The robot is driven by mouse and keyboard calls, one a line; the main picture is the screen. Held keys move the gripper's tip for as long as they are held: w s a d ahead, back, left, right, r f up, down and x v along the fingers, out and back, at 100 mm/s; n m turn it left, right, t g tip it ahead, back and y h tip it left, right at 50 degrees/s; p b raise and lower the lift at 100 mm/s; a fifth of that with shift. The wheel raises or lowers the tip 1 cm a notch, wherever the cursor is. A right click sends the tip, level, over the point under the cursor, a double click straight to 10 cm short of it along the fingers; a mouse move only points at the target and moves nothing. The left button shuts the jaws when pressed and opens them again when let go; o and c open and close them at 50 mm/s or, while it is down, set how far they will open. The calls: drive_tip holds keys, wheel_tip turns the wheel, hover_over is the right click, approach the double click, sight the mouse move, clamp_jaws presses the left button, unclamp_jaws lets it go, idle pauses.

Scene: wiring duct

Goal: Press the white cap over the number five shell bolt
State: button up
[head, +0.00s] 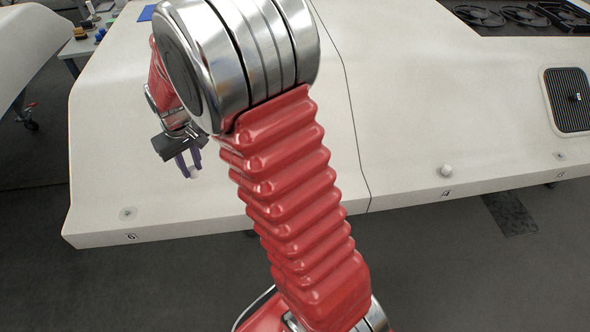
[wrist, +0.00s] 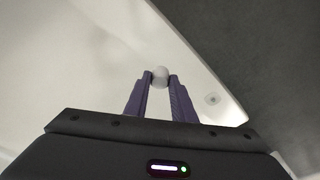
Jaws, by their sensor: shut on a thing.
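My gripper (head: 188,163) is above the left part of the pale shell panel (head: 410,100). In the wrist view its purple fingers (wrist: 160,82) are shut on a white cap (wrist: 160,73), held at the fingertips. The cap also shows as a small white spot below the fingers in the head view (head: 193,173). I cannot tell how high it is above the panel. No number five label or bolt is visible; my red arm covers the front edge between labels 6 and 4.
A bare bolt (head: 127,213) sits above label 6 (head: 131,237) near the left corner. A white cap (head: 445,171) sits above label 4 (head: 446,194). Another bolt (head: 560,156) is above label 3. A dark seam (head: 356,140) crosses the panel. A vent (head: 572,100) is at right.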

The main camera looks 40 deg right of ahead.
drive_tip(key=s+d+f+n, duration=0.1)
drive_tip(key=s+d+f, duration=0.2)
drive_tip(key=s+d, duration=0.5)
drive_tip(key=s+d+f+n, duration=0.1)
drive_tip(key=s+d+f, duration=0.3)
drive_tip(key=d, duration=1.2)
drive_tip(key=s, duration=0.4)
drive_tip(key=shift+s+f, duration=0.2)
drive_tip(key=shift+f, duration=0.1)
drive_tip(key=shift+a, duration=0.1)
drive_tip(key=shift+f, duration=2.9)
drive_tip(key=shift+f, duration=0.9)
drive_tip(key=o, duration=1.1)
drive_tip(key=shift+r, duration=0.1)
